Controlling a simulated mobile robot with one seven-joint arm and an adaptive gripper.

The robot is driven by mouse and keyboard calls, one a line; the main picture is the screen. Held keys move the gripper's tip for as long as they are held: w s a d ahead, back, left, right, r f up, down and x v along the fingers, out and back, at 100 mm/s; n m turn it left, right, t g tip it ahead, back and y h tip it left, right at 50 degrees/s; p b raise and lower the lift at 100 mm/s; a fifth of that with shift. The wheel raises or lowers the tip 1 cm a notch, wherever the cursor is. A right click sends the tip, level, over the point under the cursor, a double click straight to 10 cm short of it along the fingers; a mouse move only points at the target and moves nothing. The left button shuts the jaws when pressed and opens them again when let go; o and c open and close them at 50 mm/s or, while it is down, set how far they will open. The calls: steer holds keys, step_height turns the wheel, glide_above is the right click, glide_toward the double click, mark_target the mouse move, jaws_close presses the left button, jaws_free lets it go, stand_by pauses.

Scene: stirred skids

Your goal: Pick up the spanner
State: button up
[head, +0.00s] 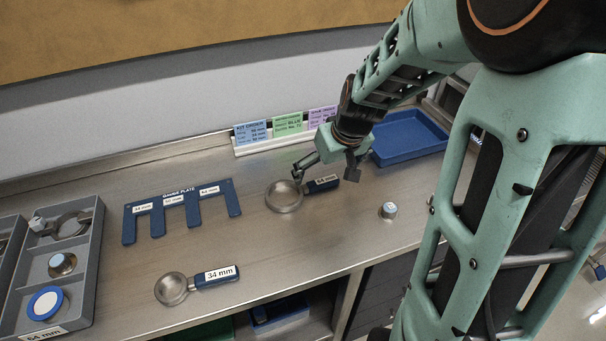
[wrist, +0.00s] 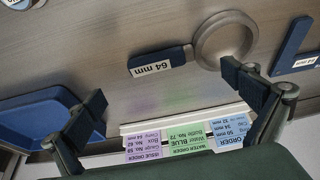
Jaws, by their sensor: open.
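A ring-ended tool, which looks like a spanner, lies flat on the steel bench. Its metal ring (head: 284,197) is at the left and its dark blue handle (head: 322,184) points right. In the wrist view its handle (wrist: 162,61) carries a label that reads 64 mm. A second such tool (head: 173,289), labelled 34 mm, lies nearer the front edge. My gripper (head: 325,172) is open and empty, just behind and above the 64 mm tool. In the wrist view the fingers of my gripper (wrist: 163,88) are wide apart, with the handle beyond them.
A blue gauge plate (head: 181,208) lies left of the 64 mm tool. A grey divided tray (head: 88,262) with parts stands at far left. A blue tray (head: 410,137) is at back right. A card holder (head: 285,142) stands behind. A small metal cylinder (head: 388,211) stands right.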

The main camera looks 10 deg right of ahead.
mark_target(319, 181)
steer(key=shift+a+x, duration=0.2)
steer(key=shift+x, duration=1.1)
steer(key=shift+a+x, duration=0.2)
steer(key=shift+x, duration=1.05)
steer(key=shift+c, duration=0.4)
steer(key=c, duration=1.2)
